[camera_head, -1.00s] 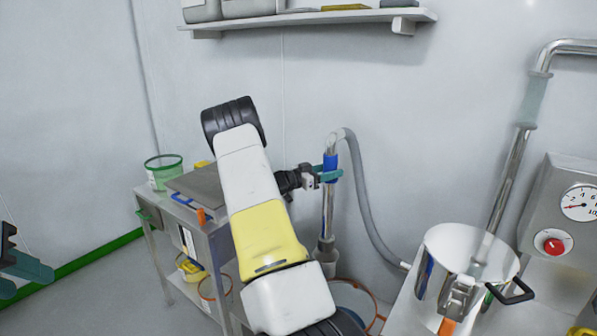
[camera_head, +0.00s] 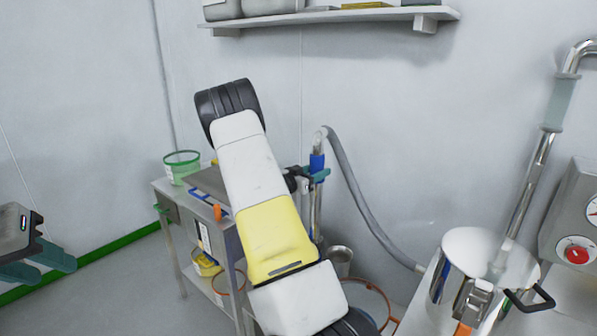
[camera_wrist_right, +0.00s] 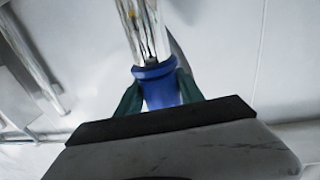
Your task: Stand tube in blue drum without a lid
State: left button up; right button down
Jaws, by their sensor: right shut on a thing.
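The tube (camera_head: 316,208) is a shiny metal pipe with a blue collar (camera_head: 317,163), joined at its top to a grey hose (camera_head: 352,190). It hangs close to upright near the back wall. My right gripper (camera_head: 318,175) is shut on the blue collar, which also shows between the green fingers in the right wrist view (camera_wrist_right: 158,85). The tube's lower end is partly hidden by my right arm, beside a grey open can (camera_head: 340,254). My left gripper (camera_head: 40,265) is open and empty at the far left.
A steel cart (camera_head: 172,192) with a green-rimmed bucket (camera_head: 182,166) stands left of my right arm. Floor at left is clear.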

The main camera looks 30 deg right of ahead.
jog(key=w+a+n+t+y, duration=0.35)
jog(key=a+t, duration=0.25)
jog(key=a, duration=0.3)
notch_tip(320, 180, down, 29)
jog(key=shift+w+d+g+h, duration=0.2)
jog(key=shift+w+g+h, duration=0.1)
jog(key=shift+w+h, duration=0.15)
dwell(1.4)
jog(key=c, duration=0.7)
grip_release()
jog(key=shift+o, duration=0.2)
jog(key=shift+f, duration=0.1)
jog(key=shift+s+n, duration=0.1)
jog(key=shift+n, duration=0.15)
jog(key=v, duration=0.7)
jog(key=shift+s+a, duration=0.2)
jog(key=shift+a, duration=0.15)
